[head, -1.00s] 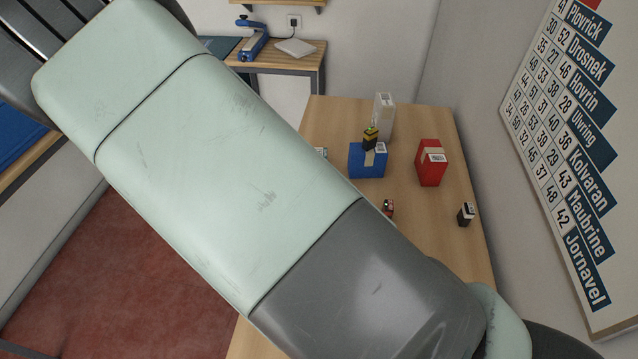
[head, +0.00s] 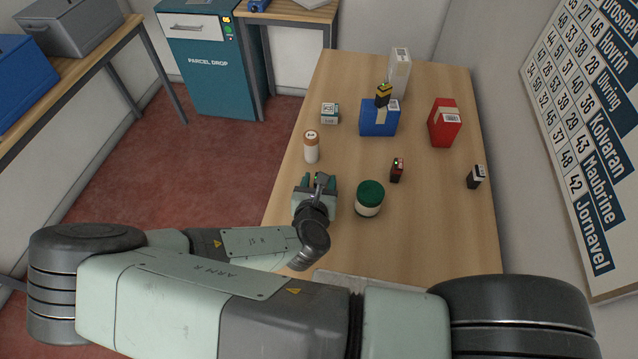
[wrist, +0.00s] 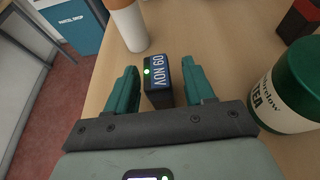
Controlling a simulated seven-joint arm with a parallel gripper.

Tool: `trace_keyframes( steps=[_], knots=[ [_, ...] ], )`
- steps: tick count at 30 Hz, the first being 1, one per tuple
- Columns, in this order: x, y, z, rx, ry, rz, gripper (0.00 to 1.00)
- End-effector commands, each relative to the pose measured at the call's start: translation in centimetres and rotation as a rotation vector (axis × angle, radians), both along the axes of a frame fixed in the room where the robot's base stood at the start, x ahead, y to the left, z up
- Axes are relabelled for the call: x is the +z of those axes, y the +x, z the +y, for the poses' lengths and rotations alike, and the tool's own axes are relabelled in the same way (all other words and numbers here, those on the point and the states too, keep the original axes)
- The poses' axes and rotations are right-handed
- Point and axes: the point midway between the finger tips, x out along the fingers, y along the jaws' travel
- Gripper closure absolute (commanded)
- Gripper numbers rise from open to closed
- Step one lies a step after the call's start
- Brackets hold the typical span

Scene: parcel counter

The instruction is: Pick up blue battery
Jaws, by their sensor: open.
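A dark battery with a blue lettered face (wrist: 162,80) stands on the table between the two green fingers of my gripper (wrist: 159,68) in the wrist view. The fingers are open, one on each side of it, with a small gap visible at least on the left. In the head view my gripper (head: 317,182) is low over the left part of the table, and its fingers mostly hide this battery.
An orange-and-white bottle (head: 312,147) stands just beyond my gripper, and a green-lidded tea jar (head: 369,199) to its right. The wooden table (head: 430,220) also holds a red-and-black battery (head: 397,170), a blue box (head: 380,119) and a red box (head: 444,122).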

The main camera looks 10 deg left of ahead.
Motion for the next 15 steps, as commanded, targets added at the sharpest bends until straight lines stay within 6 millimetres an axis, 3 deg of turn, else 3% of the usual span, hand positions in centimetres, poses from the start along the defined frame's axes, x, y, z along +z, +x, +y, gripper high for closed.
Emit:
trace_keyframes(
  steps=[4,12,15],
  knots=[
    [-0.45,1.22,0.06,-0.002,0.002,-0.001,0.47],
    [-0.55,1.45,0.07,-0.002,0.001,0.0,0.47],
    [-0.54,1.44,0.07,-0.002,0.001,0.0,0.59]
  ],
)
